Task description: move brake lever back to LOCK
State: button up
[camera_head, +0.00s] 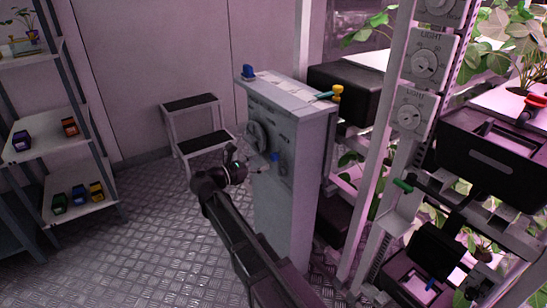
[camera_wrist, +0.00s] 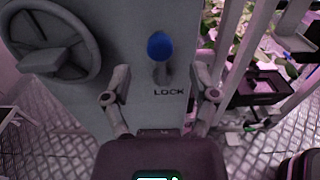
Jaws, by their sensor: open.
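The brake lever has a round blue knob (camera_wrist: 160,46) on a short grey stem and sticks out from the front of a grey cabinet. In the wrist view the LOCK label (camera_wrist: 168,93) is just below the stem. The blue knob also shows small in the head view (camera_head: 275,157). My gripper (camera_wrist: 161,74) is open, with one finger on each side of the lever's stem and a gap on both sides. Nothing is held. Whether the lever sits exactly at LOCK cannot be told.
A spoked handwheel (camera_wrist: 50,40) is on the panel left of the lever. A step stool (camera_head: 190,103) stands behind; plant racks (camera_head: 375,175) are at right.

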aim_at(272, 157)
jog(key=shift+x, duration=2.75)
grip_shut()
